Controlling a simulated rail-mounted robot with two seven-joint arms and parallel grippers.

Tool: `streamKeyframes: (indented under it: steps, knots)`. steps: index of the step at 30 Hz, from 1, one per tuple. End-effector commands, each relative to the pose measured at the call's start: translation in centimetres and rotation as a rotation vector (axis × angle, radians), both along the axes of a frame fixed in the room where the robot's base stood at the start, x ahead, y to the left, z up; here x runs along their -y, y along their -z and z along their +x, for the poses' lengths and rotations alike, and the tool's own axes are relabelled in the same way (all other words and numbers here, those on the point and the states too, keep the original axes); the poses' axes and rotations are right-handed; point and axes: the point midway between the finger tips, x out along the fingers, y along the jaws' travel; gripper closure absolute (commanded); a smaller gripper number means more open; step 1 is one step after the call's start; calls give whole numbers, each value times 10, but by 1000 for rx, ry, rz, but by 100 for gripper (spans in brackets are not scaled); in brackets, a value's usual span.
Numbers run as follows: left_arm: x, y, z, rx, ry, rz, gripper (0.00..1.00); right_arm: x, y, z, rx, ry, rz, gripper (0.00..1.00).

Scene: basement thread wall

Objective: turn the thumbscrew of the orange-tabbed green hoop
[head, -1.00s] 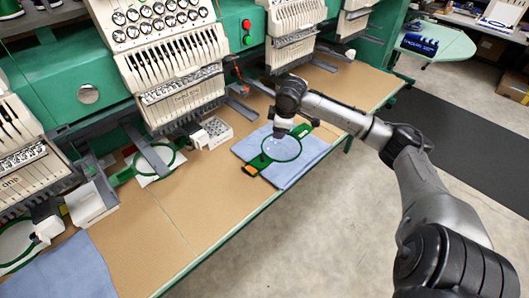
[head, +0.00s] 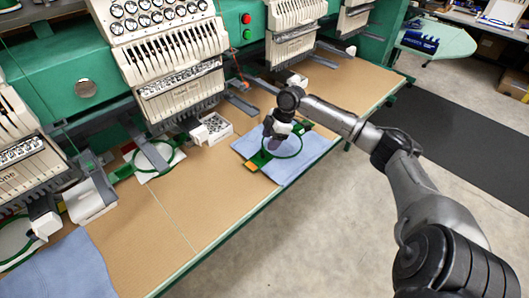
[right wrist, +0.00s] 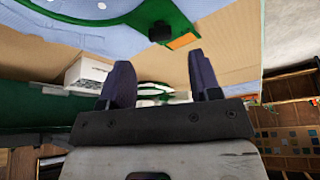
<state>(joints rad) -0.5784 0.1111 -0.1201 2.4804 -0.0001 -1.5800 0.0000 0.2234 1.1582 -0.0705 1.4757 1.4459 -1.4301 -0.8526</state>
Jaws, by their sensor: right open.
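The green hoop (head: 262,158) lies on a folded blue cloth (head: 306,160) near the table's front edge, and its orange tab (head: 251,167) points to the lower left. In the right wrist view the green hoop (right wrist: 150,14) crosses the top, with the orange tab (right wrist: 182,41) and a dark round thumbscrew (right wrist: 160,33) beside it. My right gripper (head: 273,147) hangs over the hoop in the head view. In the right wrist view its fingers (right wrist: 162,78) are apart and empty, with the thumbscrew beyond the gap. My left gripper is not in view.
Embroidery machine heads (head: 180,75) line the back of the tan table (head: 160,205). Another green hoop (head: 174,152) sits under a machine at the left, near a white box of small parts (head: 213,129). The table front between the blue cloths is clear.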

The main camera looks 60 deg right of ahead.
Motion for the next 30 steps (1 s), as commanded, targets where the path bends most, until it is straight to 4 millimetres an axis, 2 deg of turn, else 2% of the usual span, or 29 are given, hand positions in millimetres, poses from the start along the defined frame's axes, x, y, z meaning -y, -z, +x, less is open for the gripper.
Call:
streamKeyframes:
  steps: [3, 12, 26, 30]
  knots:
    - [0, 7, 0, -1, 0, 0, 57, -6, 21, 6, -1, -1, 2, 43]
    - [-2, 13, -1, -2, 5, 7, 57, -14, 48, 14, 0, 0, 0, 43]
    - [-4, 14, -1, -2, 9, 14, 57, -16, 54, 16, -1, 0, -1, 43]
    - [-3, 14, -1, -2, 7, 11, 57, -16, 54, 16, -1, 0, -1, 56]
